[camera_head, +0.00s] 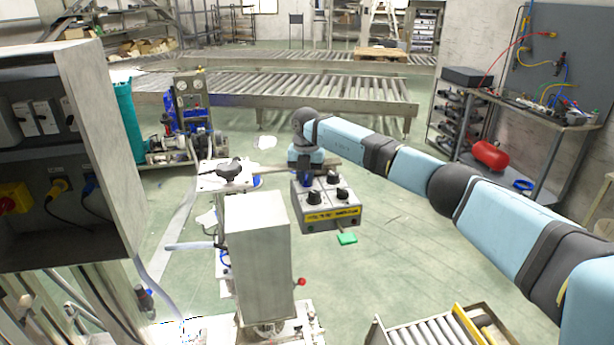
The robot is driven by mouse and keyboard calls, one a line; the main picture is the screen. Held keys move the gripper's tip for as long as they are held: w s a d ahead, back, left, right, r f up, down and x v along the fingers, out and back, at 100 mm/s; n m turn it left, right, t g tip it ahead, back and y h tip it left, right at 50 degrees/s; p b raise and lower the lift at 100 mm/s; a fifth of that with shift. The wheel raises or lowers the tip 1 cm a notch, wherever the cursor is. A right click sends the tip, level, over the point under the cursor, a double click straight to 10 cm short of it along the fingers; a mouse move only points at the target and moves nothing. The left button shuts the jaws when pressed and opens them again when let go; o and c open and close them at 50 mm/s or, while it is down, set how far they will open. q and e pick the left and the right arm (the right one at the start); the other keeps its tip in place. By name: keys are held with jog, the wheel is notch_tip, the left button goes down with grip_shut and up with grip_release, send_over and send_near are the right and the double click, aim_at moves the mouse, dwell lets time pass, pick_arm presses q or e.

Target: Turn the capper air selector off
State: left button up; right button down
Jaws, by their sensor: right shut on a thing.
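A grey control box (327,219) with a yellow label (333,214) and several black selector knobs on its sloped top stands at the middle of the head view. The label is too small to read, so I cannot tell which knob is the capper air selector. Front knobs (314,197) and (342,193) and a back right knob (333,178) show clear. My right gripper (307,181) points down onto the back left of the box top, shut on what looks like the knob there. The fingers hide that knob, so its setting is hidden. My left gripper is out of view.
A white capping machine (257,250) with a black handle stands left of the box. A grey cabinet (118,120) with switches fills the left side. A small roller conveyor (430,330) lies at the bottom right.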

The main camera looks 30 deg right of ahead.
aim_at(306, 179)
jog(key=shift+m, duration=0.6)
jog(key=c, duration=1.2)
grip_release()
jog(key=shift+r, duration=0.1)
notch_tip(306, 179, up, 14)
jog(key=shift+f+b, duration=0.2)
jog(key=shift+b, duration=1)
jog(key=shift+f, duration=0.1)
